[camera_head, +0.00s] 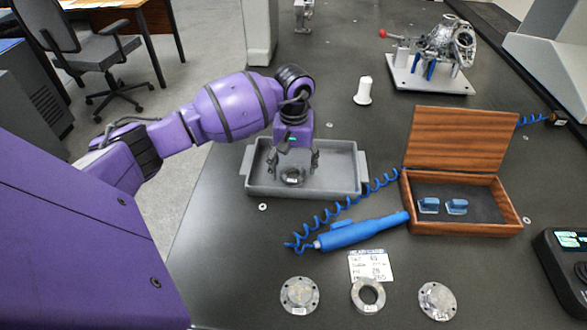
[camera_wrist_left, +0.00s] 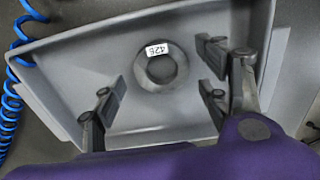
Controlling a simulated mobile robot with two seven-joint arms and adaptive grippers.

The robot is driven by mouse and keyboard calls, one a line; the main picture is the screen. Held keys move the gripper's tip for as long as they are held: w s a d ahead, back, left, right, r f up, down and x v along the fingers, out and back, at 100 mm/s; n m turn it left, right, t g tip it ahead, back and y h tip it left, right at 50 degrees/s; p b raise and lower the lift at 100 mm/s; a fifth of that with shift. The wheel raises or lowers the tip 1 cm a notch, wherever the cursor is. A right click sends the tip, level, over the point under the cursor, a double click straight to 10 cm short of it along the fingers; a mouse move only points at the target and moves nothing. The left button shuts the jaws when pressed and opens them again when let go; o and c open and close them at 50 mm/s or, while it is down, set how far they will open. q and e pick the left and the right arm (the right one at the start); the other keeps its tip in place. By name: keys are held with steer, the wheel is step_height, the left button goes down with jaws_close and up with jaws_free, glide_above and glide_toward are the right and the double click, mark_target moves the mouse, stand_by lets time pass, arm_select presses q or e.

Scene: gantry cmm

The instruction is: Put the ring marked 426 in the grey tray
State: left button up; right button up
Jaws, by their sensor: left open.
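The ring marked 426 (camera_head: 292,179) lies on the floor of the grey tray (camera_head: 345,186). In the left wrist view the ring (camera_wrist_left: 160,70) shows its white label, which appears to read 426, and the tray (camera_wrist_left: 85,55) surrounds it. My left gripper (camera_head: 294,158) points down over the tray, just above the ring. Its fingers are spread apart and empty; in the left wrist view the gripper (camera_wrist_left: 160,95) has its fingers on both sides of the ring, apart from it. My right gripper is not in view.
A blue probe (camera_head: 350,232) with a coiled cable lies before the tray. An open wooden box (camera_head: 465,222) stands at right. Three metal parts, a flange (camera_head: 300,282), a ring (camera_head: 355,298) and another flange (camera_head: 437,290), lie near a card (camera_head: 372,262). A white cylinder (camera_head: 363,90) stands behind.

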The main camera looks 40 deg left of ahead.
mark_target(294, 178)
arm_select(q)
step_height(294, 178, up, 10)
steer(key=shift+r, duration=0.2)
